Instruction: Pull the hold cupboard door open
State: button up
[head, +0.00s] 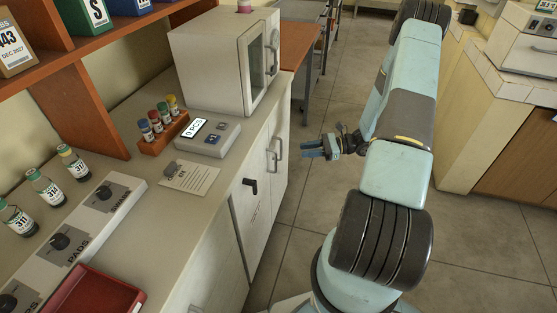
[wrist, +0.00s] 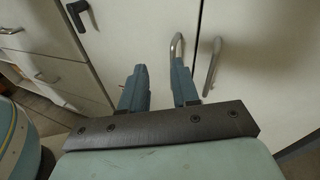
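My gripper (head: 309,149) is off to the right of the cupboard fronts under the counter, pointing towards them. In the wrist view its two fingers (wrist: 158,66) are apart with nothing between them. Two pale cupboard doors meet there, each with a metal bar handle. The left handle (wrist: 176,48) is just beyond my right finger; I cannot tell whether they touch. The right handle (wrist: 212,62) is clear of the fingers. In the head view the handles (head: 272,158) show on the shut doors. A black lever handle (head: 250,185) is on the front nearer me. I cannot read which door is the hold cupboard.
The counter (head: 215,195) carries a white incubator box (head: 208,63), a scale with a display (head: 208,137), a rack of coloured vials (head: 162,143) and a red tray (head: 90,293). Drawers (wrist: 50,75) are at left in the wrist view. The tiled floor (head: 300,220) beside the cupboards is clear.

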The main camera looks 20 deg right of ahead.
notch_tip(320, 180, down, 6)
jog(key=d+m+t, duration=0.1)
jog(key=m+t, duration=0.2)
send_over(276, 171)
jog(key=shift+w+f, duration=0.25)
jog(key=shift+f, duration=0.05)
dwell(0.4)
grip_shut()
